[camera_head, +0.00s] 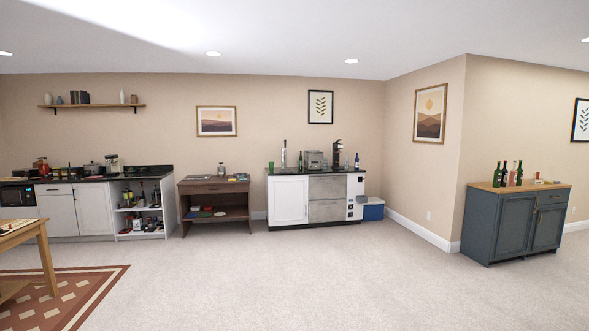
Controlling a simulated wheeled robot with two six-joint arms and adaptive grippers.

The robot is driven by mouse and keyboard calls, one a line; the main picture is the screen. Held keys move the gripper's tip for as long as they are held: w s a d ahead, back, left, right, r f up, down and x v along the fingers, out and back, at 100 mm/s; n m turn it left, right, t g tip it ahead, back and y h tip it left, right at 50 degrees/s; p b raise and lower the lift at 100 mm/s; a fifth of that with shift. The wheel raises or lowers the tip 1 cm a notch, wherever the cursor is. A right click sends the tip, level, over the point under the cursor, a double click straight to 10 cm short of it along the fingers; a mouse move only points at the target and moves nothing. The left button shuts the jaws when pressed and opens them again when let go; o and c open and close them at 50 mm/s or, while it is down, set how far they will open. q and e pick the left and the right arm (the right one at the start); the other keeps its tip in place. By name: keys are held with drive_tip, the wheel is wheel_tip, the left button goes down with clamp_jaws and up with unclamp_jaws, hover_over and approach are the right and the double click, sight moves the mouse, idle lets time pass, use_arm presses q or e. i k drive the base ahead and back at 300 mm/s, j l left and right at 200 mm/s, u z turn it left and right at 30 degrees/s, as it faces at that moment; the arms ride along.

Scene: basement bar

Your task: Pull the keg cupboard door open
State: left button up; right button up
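A white cupboard door (288,201) is on the left part of the black-topped bar unit (335,223) against the back wall. It looks shut, with a small dark handle (305,211) near its right edge. A slim tap-like column (284,153) stands on the counter above it, so this looks like the keg cupboard, though no label can be read. The inside of the cupboard is hidden. The unit is across the room from me. Neither of my grippers is in view.
Open carpet (320,285) lies before the unit. A brown side table (213,188) stands left of it, a blue-and-white cooler (373,211) right of it. A blue cabinet (518,224) is at right, a wooden table (22,234) at near left.

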sight(288, 194)
drive_tip(key=i, duration=9.55)
drive_tip(key=i+j+u, duration=0.15)
drive_tip(key=i, duration=0.2)
